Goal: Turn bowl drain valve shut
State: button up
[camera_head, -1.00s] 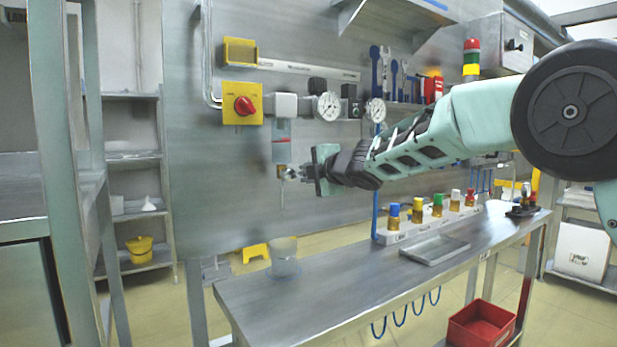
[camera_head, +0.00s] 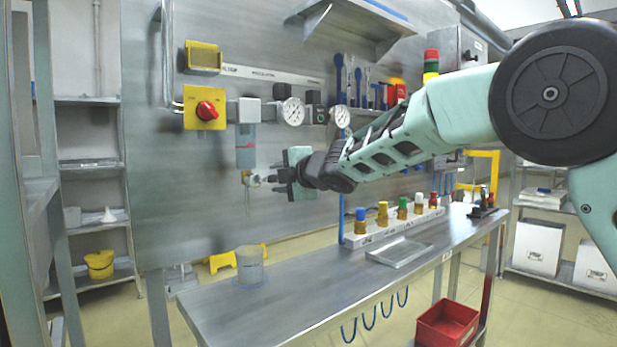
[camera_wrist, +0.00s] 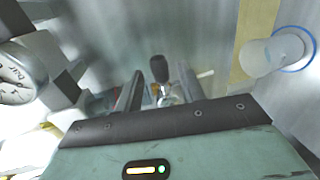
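The clear bowl (camera_head: 246,152) with a red band hangs below the grey regulator block on the steel wall panel. The drain valve (camera_head: 251,179) is a small metal fitting under the bowl. My gripper (camera_head: 268,179) is level with the valve and close on its right, fingers pointing left. In the wrist view, the valve's black-tipped lever (camera_wrist: 159,68) and metal body (camera_wrist: 166,97) show between my two dark fingers (camera_wrist: 160,92). Gaps show on both sides of the lever, so the gripper looks open. Whether a finger touches the valve I cannot tell.
A pressure gauge (camera_head: 291,111) and a yellow box with a red knob (camera_head: 207,110) are above the valve. A clear cup (camera_head: 250,266) stands on the bench (camera_head: 290,298) below. Several coloured-cap bottles and a tray (camera_head: 400,252) are to the right.

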jog(key=b+v, duration=0.1)
jog(key=v, duration=1.3)
jog(key=shift+s+d, duration=0.2)
jog(key=shift+s, duration=0.05)
jog(key=s+d+f+m+g+h, duration=0.2)
jog(key=s+f+m+g+h, duration=0.5)
jog(key=s+f+m, duration=1.1)
jog(key=s+d+f+n+g+h, duration=0.1)
jog(key=s+d+f+g, duration=0.15)
jog(key=s+f, duration=0.55)
jog(key=s+d+f+g, duration=0.1)
jog(key=s+f+g, duration=0.2)
jog(key=s, duration=0.8)
notch_tip(320, 180, up, 14)
jog(key=s+p, duration=0.1)
jog(key=p, duration=1.3)
jog(key=shift+d+f, duration=0.15)
jog(key=shift+f, duration=0.05)
